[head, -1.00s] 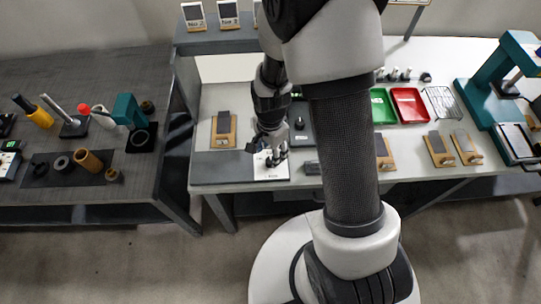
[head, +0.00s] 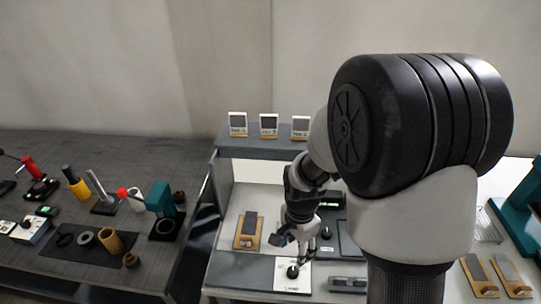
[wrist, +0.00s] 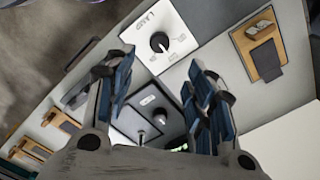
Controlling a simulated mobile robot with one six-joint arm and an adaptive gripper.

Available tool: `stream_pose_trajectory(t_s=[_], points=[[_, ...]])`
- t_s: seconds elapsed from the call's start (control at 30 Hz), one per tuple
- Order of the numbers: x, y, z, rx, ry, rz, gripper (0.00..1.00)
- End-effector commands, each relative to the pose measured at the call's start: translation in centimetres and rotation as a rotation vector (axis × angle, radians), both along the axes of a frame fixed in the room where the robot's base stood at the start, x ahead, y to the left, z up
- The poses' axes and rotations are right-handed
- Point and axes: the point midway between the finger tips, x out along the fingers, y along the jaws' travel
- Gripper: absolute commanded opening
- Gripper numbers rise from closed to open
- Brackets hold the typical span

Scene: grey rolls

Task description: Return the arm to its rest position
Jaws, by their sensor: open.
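My gripper (head: 300,238) hangs over the left part of the white workbench in the head view, above a white panel (head: 293,277) with a black knob. In the wrist view, the two blue-padded fingers of my gripper (wrist: 157,92) are spread apart with nothing between them. The knob panel (wrist: 177,28), marked with lettering, lies beyond the fingertips there, apart from them. My arm runs from the gripper up to a large black joint at the right of the head view and hides much of the bench.
A wooden block with a dark pad (head: 249,231) lies left of the gripper. A grey shelf (head: 262,146) with several small display cards stands behind. A dark side table (head: 60,165) at left holds tools and a teal press (head: 162,205). Open floor separates the two tables.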

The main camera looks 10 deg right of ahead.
Motion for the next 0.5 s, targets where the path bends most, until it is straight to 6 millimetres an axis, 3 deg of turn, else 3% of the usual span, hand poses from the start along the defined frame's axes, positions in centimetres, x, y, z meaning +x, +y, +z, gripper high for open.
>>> stream_pose_trajectory(t_s=[0.17, 0.33, 0.5], points=[[-0.1, 0.0, 1.1, 0.000, -0.014, 0.031, 0.50], [-1.3, -0.1, 6.6, -0.009, -0.086, 0.204, 0.50], [-4.5, -0.1, 12.9, -0.042, -0.176, 0.463, 0.50]])
